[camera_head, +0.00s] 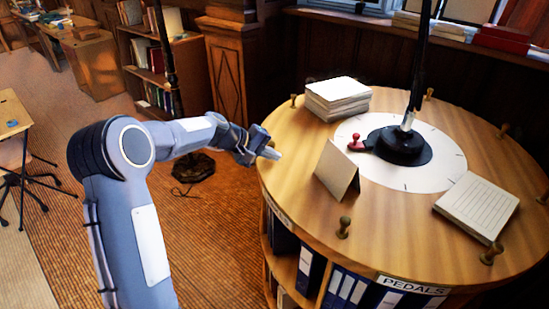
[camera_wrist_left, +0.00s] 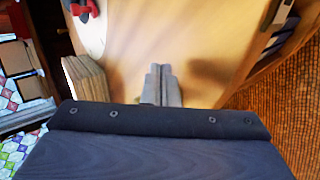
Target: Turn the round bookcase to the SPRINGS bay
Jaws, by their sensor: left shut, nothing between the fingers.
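The round bookcase (camera_head: 290,180) has a wooden top with several knob-like pegs around its rim, such as a front peg (camera_head: 343,228) and a back-left peg (camera_head: 293,100). A PEDALS label (camera_head: 412,285) faces the front. Another rim label (camera_head: 280,212) at the left is too small to read; no SPRINGS label is legible. My left gripper (camera_head: 273,153) is shut and empty at the left edge of the top, between those pegs. In the left wrist view its fingers (camera_wrist_left: 160,84) show against the wooden top. My right gripper is not in view.
A paper stack (camera_head: 337,98), a folded card (camera_head: 338,172) and a notepad (camera_head: 477,205) lie on the top. A black lamp pole (camera_head: 418,60) rises from the centre. A wooden cabinet (camera_head: 228,75) stands behind. Open floor lies left of the bookcase.

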